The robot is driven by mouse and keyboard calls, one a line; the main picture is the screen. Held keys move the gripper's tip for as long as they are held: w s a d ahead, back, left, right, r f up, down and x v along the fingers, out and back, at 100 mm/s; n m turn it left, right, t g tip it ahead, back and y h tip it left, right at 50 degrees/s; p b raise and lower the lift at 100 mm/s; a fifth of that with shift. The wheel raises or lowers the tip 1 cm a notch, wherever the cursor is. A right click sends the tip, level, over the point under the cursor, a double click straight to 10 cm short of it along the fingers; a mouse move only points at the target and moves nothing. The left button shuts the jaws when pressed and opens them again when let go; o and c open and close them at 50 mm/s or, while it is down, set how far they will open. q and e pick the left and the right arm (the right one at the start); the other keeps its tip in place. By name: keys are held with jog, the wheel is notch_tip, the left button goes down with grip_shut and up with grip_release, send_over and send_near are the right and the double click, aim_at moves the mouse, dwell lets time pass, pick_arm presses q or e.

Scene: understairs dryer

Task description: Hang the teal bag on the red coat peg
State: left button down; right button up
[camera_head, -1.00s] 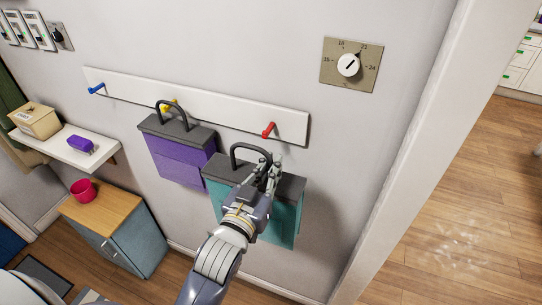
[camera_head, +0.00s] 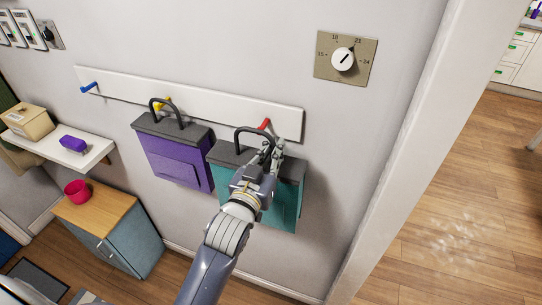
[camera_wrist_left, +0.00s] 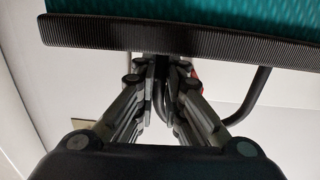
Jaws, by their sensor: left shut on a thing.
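The teal bag (camera_head: 288,200) has a dark grey top band and a dark loop handle (camera_head: 238,135). My left gripper (camera_head: 270,150) is shut on the bag's handle and holds the bag upright in front of the wall. In the left wrist view the fingers (camera_wrist_left: 160,75) close on the dark handle under the teal bag (camera_wrist_left: 200,12). The red coat peg (camera_head: 265,124) is on the white rail, just above and beside the handle's top. I cannot tell whether the handle is around the peg or only in front of it. My right gripper is not in view.
The white rail (camera_head: 210,108) also carries a blue peg (camera_head: 89,87) and a yellow peg (camera_head: 160,104), where a purple bag (camera_head: 175,158) hangs left of the teal one. A wall dial (camera_head: 344,60) is at upper right. A cabinet (camera_head: 110,225) stands lower left.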

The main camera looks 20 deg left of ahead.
aim_at(285, 134)
pick_arm(q)
jog(key=shift+w+f+b, duration=0.1)
jog(key=shift+w+b, duration=0.6)
jog(key=shift+w, duration=1.3)
jog(key=shift+w+d+f, duration=0.1)
jog(key=shift+w+f, duration=0.25)
jog(key=shift+w, duration=0.1)
jog(key=shift+w+f, duration=0.1)
jog(key=shift+f, duration=0.05)
